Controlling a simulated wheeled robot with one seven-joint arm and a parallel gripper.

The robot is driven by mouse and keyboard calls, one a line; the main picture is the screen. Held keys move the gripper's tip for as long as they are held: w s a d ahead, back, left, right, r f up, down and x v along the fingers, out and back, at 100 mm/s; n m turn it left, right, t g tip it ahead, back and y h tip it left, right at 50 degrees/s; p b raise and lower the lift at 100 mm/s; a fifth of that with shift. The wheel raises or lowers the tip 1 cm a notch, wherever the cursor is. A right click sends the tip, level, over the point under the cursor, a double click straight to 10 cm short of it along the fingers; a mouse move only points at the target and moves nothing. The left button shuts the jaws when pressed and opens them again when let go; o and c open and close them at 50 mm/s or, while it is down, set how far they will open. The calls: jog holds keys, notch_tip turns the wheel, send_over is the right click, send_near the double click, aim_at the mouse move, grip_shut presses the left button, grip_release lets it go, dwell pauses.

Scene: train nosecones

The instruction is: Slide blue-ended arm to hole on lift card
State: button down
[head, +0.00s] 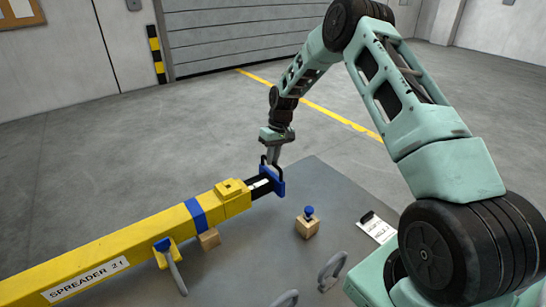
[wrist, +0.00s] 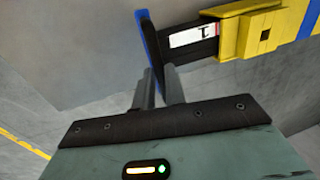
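The black inner arm (head: 262,187) sticks out of the yellow spreader beam (head: 150,237) and ends in a blue plate (head: 279,184). A dark handle loop stands at this plate. In the wrist view, the blue plate (wrist: 150,45) and a white marked label (wrist: 193,37) on the black arm show. My gripper (head: 271,158) is down at the blue end.
A wooden block (head: 307,228) with a blue-knobbed pin (head: 309,211) stands on the table (head: 335,190). Grey shackles (head: 333,270) lie near the front.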

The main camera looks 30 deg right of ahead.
jog(key=d+b, duration=0.2)
jog(key=d, duration=0.6)
jog(key=shift+w, duration=0.2)
jog(key=shift+d, duration=0.1)
jog(key=c, duration=1.5)
grip_release()
jog(key=shift+o, duration=0.2)
jog(key=d+r+b, duration=0.3)
jog(key=r+b, duration=0.1)
jog(key=r, duration=1.3)
jog(key=shift+d, duration=0.15)
